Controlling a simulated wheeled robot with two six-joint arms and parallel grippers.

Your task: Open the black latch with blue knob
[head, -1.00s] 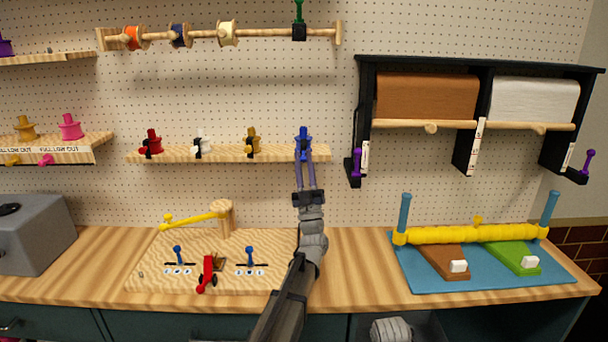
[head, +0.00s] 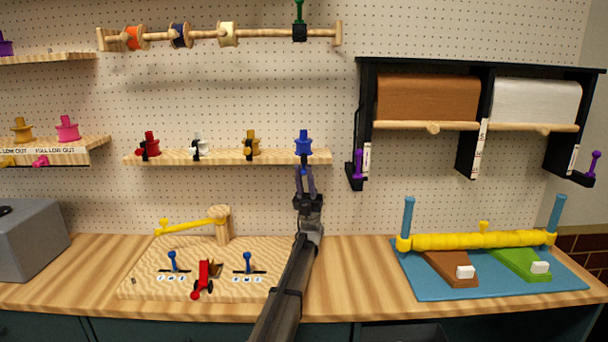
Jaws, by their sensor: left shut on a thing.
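The blue knob-shaped piece (head: 303,143) stands upright at the right end of the wooden latch shelf (head: 225,158). Its black latch is hardly visible, hidden at or between my fingertips. My left gripper (head: 304,170) reaches up from below, its fingertips at the shelf's front edge just under the blue piece. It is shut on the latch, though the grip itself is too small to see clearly. My right gripper is not in view.
Red (head: 150,145), white (head: 199,146) and gold (head: 252,145) pieces with black latches stand left on the same shelf. Below are a lever board (head: 140,283) and a blue mat (head: 430,288) with a yellow roller. A black paper-roll rack (head: 366,85) hangs at right.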

